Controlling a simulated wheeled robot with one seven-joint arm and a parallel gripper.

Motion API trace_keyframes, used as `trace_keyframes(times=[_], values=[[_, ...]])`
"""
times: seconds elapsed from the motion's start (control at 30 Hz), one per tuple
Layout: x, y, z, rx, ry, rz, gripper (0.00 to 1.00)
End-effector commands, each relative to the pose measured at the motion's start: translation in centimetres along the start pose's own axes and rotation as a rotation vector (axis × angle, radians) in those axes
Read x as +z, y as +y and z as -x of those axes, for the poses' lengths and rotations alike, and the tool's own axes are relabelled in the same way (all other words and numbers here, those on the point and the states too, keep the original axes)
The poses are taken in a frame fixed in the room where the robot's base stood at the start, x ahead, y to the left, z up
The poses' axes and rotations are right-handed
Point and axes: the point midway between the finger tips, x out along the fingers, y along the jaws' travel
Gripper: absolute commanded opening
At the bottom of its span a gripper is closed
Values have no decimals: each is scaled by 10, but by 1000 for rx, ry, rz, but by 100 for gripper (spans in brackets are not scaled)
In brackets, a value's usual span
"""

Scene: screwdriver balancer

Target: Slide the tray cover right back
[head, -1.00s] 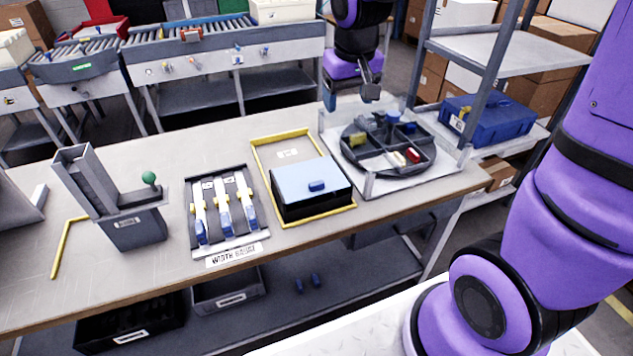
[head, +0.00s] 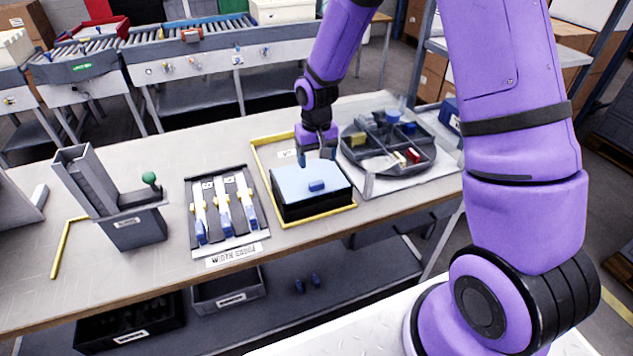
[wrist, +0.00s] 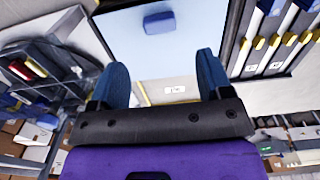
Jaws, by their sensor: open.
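The tray cover (head: 303,178) is a pale blue lid on a black tray (head: 312,206), with a small blue handle block (head: 317,186) on its top near the front edge. The cover and its handle (wrist: 159,22) also show in the wrist view. My gripper (head: 318,160) is open and empty, above the back edge of the cover. In the wrist view its two blue fingers (wrist: 162,78) are spread apart, with the handle beyond the fingertips. I cannot tell from these views whether the fingers touch anything.
A yellow frame (head: 258,157) surrounds the tray. A round divided dish (head: 387,146) with small parts stands to the right. A width gauge rack (head: 222,207) lies to the left, and a grey holder with a green knob (head: 149,178) stands farther left.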

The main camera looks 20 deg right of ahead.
Motion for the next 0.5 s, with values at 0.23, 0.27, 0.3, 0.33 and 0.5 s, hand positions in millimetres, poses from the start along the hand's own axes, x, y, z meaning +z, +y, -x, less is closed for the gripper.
trace_keyframes(times=[0.23, 0.27, 0.3, 0.33, 0.5], values=[[1, 0, -45, 1, -4, 1, 72], [1, 0, -50, 1, -4, 1, 72], [1, 0, -56, 1, -4, 2, 72], [1, 0, -60, 1, -3, 2, 72], [1, 0, -80, 0, -2, 0, 72]])
